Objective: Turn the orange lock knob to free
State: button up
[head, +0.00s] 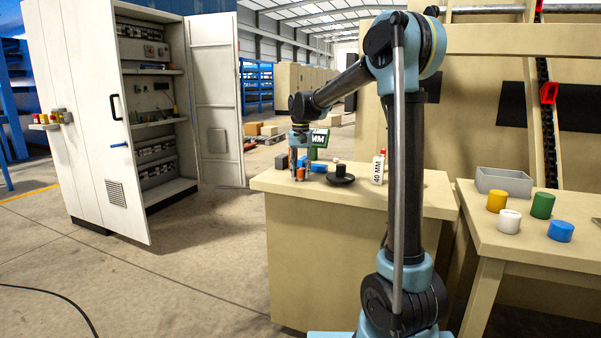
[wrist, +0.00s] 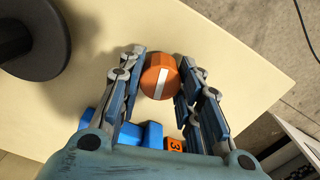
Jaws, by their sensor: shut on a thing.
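The orange lock knob (wrist: 160,77), round with a white stripe across its top, sits between my fingers in the wrist view. The stripe runs nearly up and down the picture, slightly tilted. My gripper (wrist: 161,80) is shut on the knob, one finger on each side. In the head view my gripper (head: 300,172) points down at the left part of the cream bench, and the orange knob (head: 301,174) shows small between the fingers. The knob's base is hidden.
An open cabinet (head: 85,120) stands left.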

aim_at(301, 168)
jog(key=n, duration=1.1)
jog(key=shift+n, duration=0.3)
jog(key=shift+d+n, duration=0.1)
jog(key=shift+n, duration=1.5)
jog(key=o, duration=1)
jog(key=shift+o, duration=0.2)
jog(key=shift+r, duration=0.1)
notch_tip(301, 168, up, 12)
jog(key=shift+f, duration=0.2)
